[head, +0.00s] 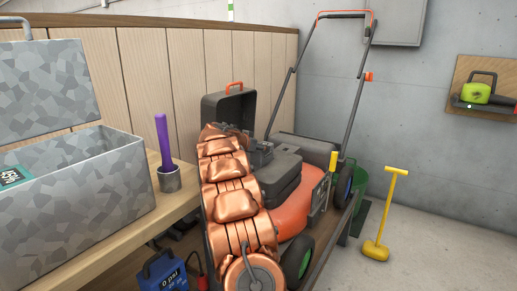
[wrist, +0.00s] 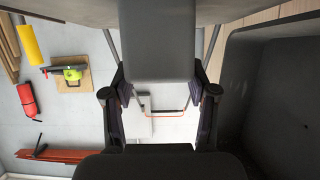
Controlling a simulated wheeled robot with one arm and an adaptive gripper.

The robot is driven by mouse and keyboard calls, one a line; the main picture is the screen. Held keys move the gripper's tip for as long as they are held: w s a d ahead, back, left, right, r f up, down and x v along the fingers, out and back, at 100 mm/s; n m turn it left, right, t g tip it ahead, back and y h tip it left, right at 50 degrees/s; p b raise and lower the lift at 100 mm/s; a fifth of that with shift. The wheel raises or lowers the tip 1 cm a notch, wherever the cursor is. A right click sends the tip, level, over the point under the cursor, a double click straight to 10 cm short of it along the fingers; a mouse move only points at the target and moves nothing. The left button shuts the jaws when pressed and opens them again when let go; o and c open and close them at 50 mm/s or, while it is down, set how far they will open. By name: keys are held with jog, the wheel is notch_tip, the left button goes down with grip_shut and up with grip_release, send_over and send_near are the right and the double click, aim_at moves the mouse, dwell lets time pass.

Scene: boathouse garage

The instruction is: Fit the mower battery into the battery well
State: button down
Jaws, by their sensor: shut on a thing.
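The orange and dark grey mower (head: 298,205) stands in the middle of the head view, behind my copper-coloured arm. My gripper (wrist: 160,76) is shut on a dark grey block, the mower battery (wrist: 157,42), with one finger on each side of it in the wrist view. In the head view my gripper (head: 258,150) is above the mower's rear deck, largely hidden behind my arm, and I cannot pick out the battery there. A dark hollow lid with an orange handle (head: 228,108) stands raised behind the gripper. Its hollow dark side (wrist: 282,95) appears close at right in the wrist view. The well's opening is hidden.
The mower's push handle (head: 362,70) rises at the back. A wooden bench (head: 120,238) with a grey metal box (head: 85,200) and a cup holding a purple-handled tool (head: 165,155) is at left. A yellow T-handled tool (head: 385,215) stands at right, near clear floor.

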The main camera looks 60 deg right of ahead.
dwell(0.4)
jog(key=shift+c, duration=1.2)
grip_release()
jog(key=shift+f, duration=0.1)
jog(key=shift+v, duration=0.85)
jog(key=v, duration=0.5)
jog(key=shift+a, duration=0.4)
